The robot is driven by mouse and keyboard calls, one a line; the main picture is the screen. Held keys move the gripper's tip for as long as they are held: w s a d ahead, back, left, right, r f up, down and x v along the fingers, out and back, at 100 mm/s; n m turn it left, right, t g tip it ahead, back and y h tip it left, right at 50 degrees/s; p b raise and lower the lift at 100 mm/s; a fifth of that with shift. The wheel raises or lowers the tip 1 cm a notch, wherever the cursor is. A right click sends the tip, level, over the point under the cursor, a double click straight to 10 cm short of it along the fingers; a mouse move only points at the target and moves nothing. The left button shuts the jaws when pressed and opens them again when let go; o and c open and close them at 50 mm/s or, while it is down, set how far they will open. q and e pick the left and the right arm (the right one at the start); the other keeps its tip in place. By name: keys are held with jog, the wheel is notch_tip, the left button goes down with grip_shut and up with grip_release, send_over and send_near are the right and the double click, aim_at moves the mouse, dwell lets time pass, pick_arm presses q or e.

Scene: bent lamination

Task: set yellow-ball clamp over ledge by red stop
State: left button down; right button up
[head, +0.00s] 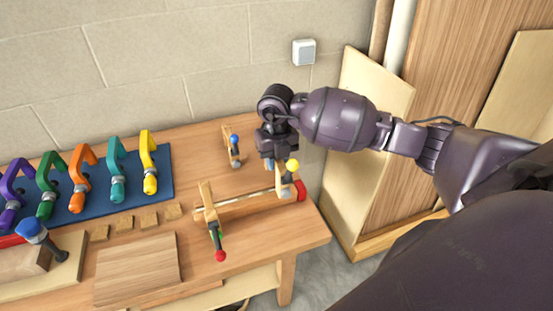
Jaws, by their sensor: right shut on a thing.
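My right gripper (277,150) comes in from the right and is shut on the yellow-ball clamp, above the right end of the bent wooden piece. The clamp's yellow ball (292,164) shows just right of the fingers; the gripper hides much of its frame. The red stop (300,190) is at the right end of the wooden ledge (248,202), just below the held clamp. I cannot tell whether the clamp touches the ledge. My left gripper is not in view.
A red-ended clamp (220,255) is at the ledge's left end. A blue-ball clamp (234,140) stands behind. Colored clamps lie on a blue mat (112,200) at left. Small wood blocks (148,220) and a board (136,268) are in front. Wood panels (365,140) lean at right.

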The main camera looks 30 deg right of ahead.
jog(key=shift+f, duration=0.1)
jog(key=shift+f+b, duration=0.3)
jog(key=shift+b, duration=0.1)
dwell(0.3)
jog(key=shift+f+b, duration=1.05)
jog(key=shift+f, duration=0.45)
jog(key=shift+f+b, duration=0.3)
jog(key=shift+f, duration=0.2)
jog(key=shift+f, duration=0.3)
jog(key=shift+f+b, duration=0.6)
jog(key=shift+f, duration=0.05)
jog(key=shift+f+b, duration=0.4)
jog(key=shift+f, duration=0.55)
